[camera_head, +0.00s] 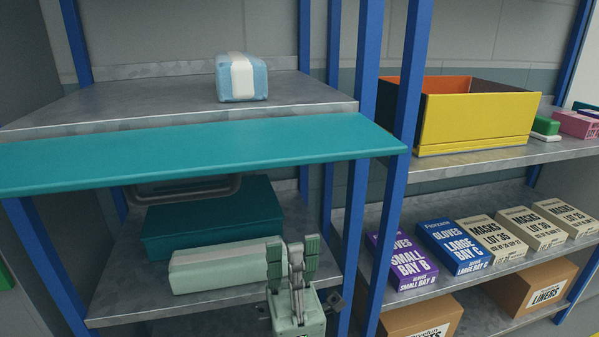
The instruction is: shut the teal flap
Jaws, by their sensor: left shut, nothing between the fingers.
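The teal flap (190,152) is a long flat panel across the front of the left rack. It stands out roughly level, just below the front edge of the upper shelf, so the bay beneath it is open. A grey bar handle (183,199) shows under it. My left gripper (294,246) is pale green, points upward, and is shut and empty. It is below the flap's right half and apart from it in the picture, in front of the lower shelf. My right gripper is not in view.
Under the flap, the lower shelf (125,285) holds a dark teal box (213,222) and a pale green block (222,270). A blue and white packet (241,77) lies on the upper shelf. Blue posts (405,85) stand right of the flap. The right rack holds a yellow bin (475,120) and several cartons.

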